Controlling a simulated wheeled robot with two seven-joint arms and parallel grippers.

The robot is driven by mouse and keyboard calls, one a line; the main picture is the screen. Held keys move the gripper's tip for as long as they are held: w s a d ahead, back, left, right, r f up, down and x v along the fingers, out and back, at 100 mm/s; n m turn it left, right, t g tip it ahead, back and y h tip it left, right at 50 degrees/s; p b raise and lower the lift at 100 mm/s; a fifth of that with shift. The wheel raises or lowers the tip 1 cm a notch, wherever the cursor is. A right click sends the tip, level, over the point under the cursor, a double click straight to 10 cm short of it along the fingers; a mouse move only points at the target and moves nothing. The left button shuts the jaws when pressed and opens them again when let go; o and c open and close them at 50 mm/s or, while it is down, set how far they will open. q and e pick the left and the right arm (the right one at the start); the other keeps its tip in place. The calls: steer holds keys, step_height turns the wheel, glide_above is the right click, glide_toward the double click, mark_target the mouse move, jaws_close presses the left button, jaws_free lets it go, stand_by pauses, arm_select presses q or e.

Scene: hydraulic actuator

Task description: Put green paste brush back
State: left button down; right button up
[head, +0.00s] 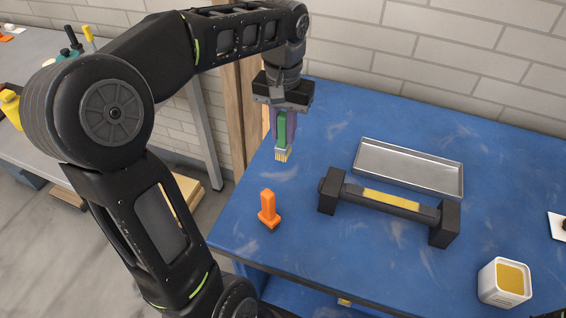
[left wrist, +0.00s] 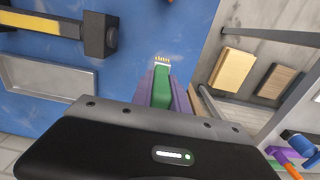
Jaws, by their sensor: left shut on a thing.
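My left gripper (head: 284,124) is shut on the green paste brush (head: 281,131) and holds it bristles down over the left side of the blue table. The brush's pale yellow bristles (head: 283,156) point at the tabletop; I cannot tell whether they touch it. In the left wrist view the green handle (left wrist: 161,90) sits between the purple fingers of the gripper, with the bristles beyond it. My right gripper is not in view.
An orange upright object (head: 268,210) stands on the blue table (head: 320,120). A black actuator with a yellow band (head: 391,200) lies in front of an empty metal tray (head: 408,167). A white tub of yellow paste (head: 505,282) stands front right. The table's left edge is close to the brush.

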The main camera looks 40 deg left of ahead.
mark_target(283, 114)
arm_select(q)
step_height(283, 114, down, 4)
steer(key=shift+f, duration=0.15)
steer(key=shift+f, duration=0.1)
steer(key=shift+f, duration=1.8)
steer(key=shift+f, duration=0.15)
steer(key=c, duration=1.3)
jaws_free()
step_height(283, 114, up, 12)
steer(key=shift+r, duration=0.2)
